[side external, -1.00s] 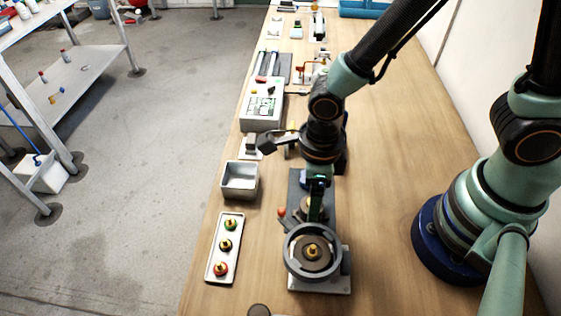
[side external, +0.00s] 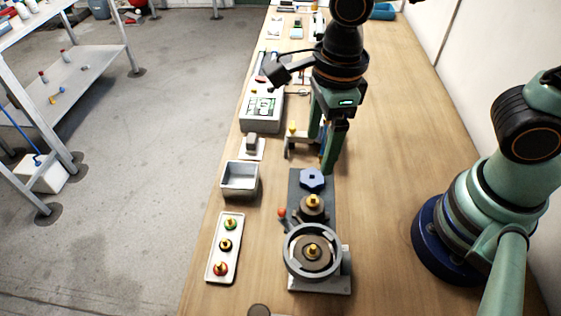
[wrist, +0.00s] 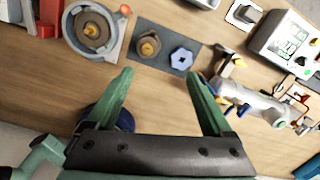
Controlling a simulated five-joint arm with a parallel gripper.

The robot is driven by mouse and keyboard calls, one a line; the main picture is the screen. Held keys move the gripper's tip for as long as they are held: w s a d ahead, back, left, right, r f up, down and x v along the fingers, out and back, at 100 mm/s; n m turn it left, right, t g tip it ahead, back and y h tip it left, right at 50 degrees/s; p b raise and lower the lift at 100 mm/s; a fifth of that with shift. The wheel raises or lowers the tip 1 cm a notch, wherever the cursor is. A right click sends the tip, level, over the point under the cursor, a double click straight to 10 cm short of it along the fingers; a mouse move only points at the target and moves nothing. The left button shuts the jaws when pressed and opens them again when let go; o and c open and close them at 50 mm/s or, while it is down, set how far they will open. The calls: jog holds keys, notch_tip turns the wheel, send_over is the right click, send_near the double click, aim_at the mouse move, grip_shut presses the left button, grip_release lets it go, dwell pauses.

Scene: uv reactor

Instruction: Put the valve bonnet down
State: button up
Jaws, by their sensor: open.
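A grey-brown round part with a brass top, which looks like the valve bonnet (side external: 312,208), rests upright on the dark mat (side external: 297,187). It also shows in the wrist view (wrist: 148,46). A blue lobed knob (side external: 312,179) lies on the mat behind it, and appears beside it in the wrist view (wrist: 181,58). My gripper (side external: 322,152) is open and empty, raised beyond the mat's far end. In the wrist view its fingers (wrist: 160,78) are spread with nothing between them. The round grey housing (side external: 288,262) stands in front, with a brass-topped disc inside.
A bracketed fixture (side external: 300,146) is close beside my gripper, and a meter box (side external: 262,107) is farther back. The table to the mat's right is clear.

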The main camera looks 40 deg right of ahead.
jog(key=w+d+r+n+t, duration=0.2)
jog(key=d+r+n, duration=0.2)
jog(key=d+n, duration=0.3)
jog(key=w+d+r+n+t, duration=0.2)
jog(key=d+r+n, duration=0.3)
jog(key=n, duration=1.1)
jog(key=d+t, duration=0.1)
jog(key=d, duration=0.2)
jog(key=shift+d+r+n, duration=0.15)
jog(key=shift+d+n, duration=0.15)
